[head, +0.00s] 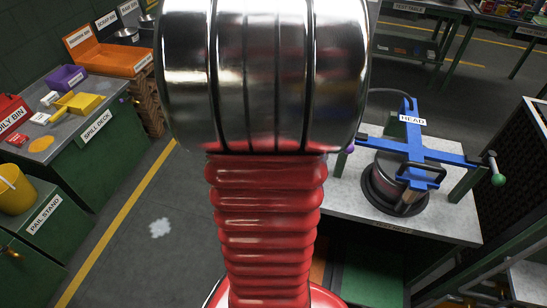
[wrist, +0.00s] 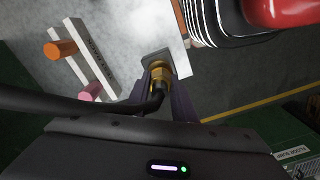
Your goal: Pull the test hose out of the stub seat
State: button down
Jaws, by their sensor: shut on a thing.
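In the wrist view my gripper (wrist: 160,76) is shut on the brass-yellow end fitting of the test hose (wrist: 158,69). The black hose (wrist: 60,101) comes in from the left edge and bends up into the fitting between my two dark fingers. A small grey square block (wrist: 156,55), which looks like the stub seat, is right at the fitting's far end. I cannot tell whether the fitting is inside it or just against it. My gripper is hidden behind my own arm in the head view.
In the wrist view, a pale rack with an orange peg (wrist: 60,49) and a pink peg (wrist: 90,91) stands at left. In the head view, a blue cross (head: 415,145) labelled HEAD sits on a dark round pot (head: 385,205) on a grey bench (head: 345,205). Floor is open left of centre.

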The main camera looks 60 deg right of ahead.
jog(key=shift+r, duration=1.15)
dwell(1.0)
jog(key=shift+r, duration=1.4)
jog(key=shift+r, duration=0.35)
jog(key=shift+r, duration=0.4)
